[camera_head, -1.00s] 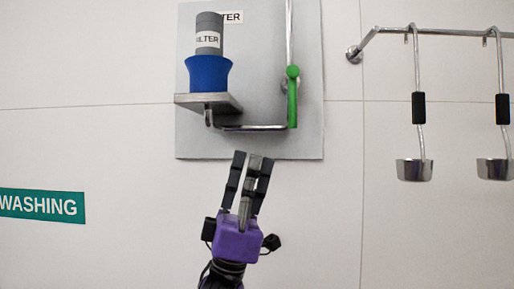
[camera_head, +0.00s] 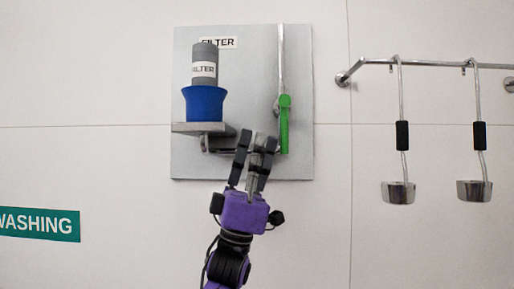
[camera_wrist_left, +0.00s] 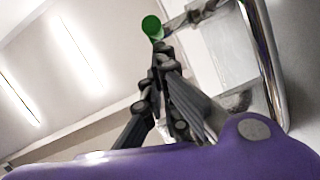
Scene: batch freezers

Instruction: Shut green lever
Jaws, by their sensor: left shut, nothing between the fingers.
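The green lever (camera_head: 284,124) hangs upright along a metal pipe on the right side of a grey wall panel (camera_head: 240,60). My left gripper (camera_head: 258,140), on a purple wrist, is shut and empty just left of the lever's lower half, in front of the lower pipe. In the left wrist view the shut fingertips (camera_wrist_left: 160,55) sit close below the round end of the green lever (camera_wrist_left: 152,27). I cannot tell whether they touch it. My right gripper is not in view.
A blue cup (camera_head: 204,104) with a grey filter cylinder (camera_head: 204,66) stands on a small shelf (camera_head: 190,128) left of the lever. Ladles (camera_head: 398,191) hang from a rail (camera_head: 430,61) at the right. A washing sign (camera_head: 50,225) is at the lower left.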

